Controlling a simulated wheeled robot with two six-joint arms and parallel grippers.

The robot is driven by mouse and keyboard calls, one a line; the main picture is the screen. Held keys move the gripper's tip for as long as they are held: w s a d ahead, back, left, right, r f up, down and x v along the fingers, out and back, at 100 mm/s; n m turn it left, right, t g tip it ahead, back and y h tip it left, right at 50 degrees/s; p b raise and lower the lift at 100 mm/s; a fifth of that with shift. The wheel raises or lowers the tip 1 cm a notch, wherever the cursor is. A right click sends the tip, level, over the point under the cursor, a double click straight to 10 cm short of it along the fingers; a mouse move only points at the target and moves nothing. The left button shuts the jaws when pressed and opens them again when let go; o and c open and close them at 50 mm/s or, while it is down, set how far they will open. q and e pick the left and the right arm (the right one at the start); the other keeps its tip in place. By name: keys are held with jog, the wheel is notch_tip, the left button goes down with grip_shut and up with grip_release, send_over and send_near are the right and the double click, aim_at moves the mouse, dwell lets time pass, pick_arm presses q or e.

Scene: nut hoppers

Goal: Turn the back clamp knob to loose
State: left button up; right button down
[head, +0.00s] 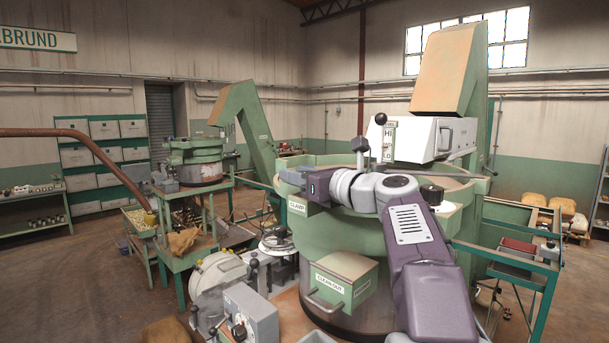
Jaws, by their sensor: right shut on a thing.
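A green hopper bowl (345,248) stands in the middle of the head view, with a white CLAMP sign (297,208) on its left side. My right arm reaches in from the lower right across the bowl. My right gripper (305,187), a purple block, points left just above the CLAMP sign at the bowl's rim. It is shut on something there. The back clamp knob itself is hidden by the gripper, and its setting cannot be read. My left gripper is not in view.
A black-ball lever (381,118) with a HI/LO plate rises behind my right arm. A green CLEAN OUT box (341,282) juts from the bowl's front. A grey control box (250,312) stands lower left.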

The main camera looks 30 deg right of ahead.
jog(key=shift+a+r, duration=0.1)
jog(key=shift+a, duration=0.15)
jog(key=shift+d+n+y, duration=0.3)
jog(key=shift+d+y, duration=0.05)
jog(key=shift+y, duration=0.15)
jog(key=shift+a, duration=0.25)
jog(key=shift+d, duration=0.1)
